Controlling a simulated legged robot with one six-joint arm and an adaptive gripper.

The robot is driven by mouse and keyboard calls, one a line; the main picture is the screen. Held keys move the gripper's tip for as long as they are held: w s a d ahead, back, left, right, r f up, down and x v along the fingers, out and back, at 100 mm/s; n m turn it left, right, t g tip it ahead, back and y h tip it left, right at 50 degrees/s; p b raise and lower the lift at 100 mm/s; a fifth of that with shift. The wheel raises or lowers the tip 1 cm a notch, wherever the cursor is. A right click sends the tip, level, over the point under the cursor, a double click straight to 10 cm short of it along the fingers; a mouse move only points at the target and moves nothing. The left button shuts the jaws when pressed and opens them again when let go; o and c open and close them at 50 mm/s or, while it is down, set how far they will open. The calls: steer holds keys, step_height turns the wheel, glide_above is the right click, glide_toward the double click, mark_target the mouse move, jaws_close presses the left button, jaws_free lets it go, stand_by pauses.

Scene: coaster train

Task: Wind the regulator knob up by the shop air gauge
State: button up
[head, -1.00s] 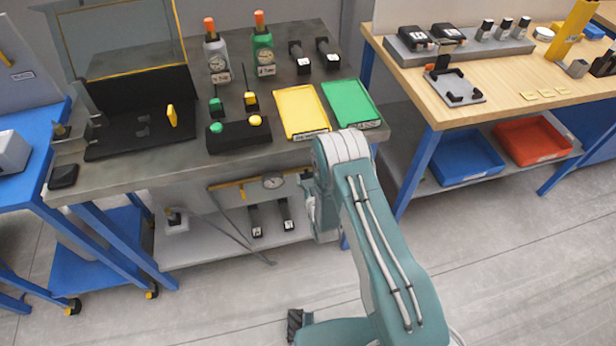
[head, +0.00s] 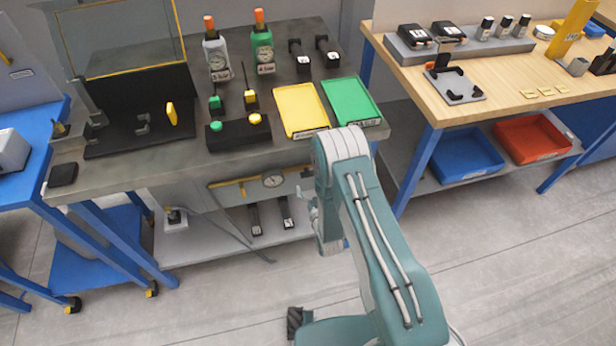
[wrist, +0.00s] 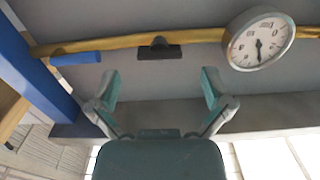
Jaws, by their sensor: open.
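The round white shop air gauge (head: 273,181) sits on the yellow air pipe (head: 226,190) below the grey bench top; in the wrist view the gauge (wrist: 260,40) is at upper right, its dark needle clear. A black knob-like fitting (wrist: 160,48) is on the pipe line left of the gauge, apparently the regulator knob. My gripper (wrist: 160,84) is open and empty. Its two fingers stand apart, either side of the fitting in the picture and short of it, with no contact visible.
A blue handle-like piece (wrist: 75,58) lies along the pipe, beside a blue post (wrist: 36,75). Two black-handled items (head: 255,218) rest on the lower shelf (head: 195,251). Yellow (head: 300,111) and green (head: 351,101) trays are on the bench top above. Open floor lies in front.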

steer(key=v, duration=0.7)
steer(key=shift+s, duration=0.2)
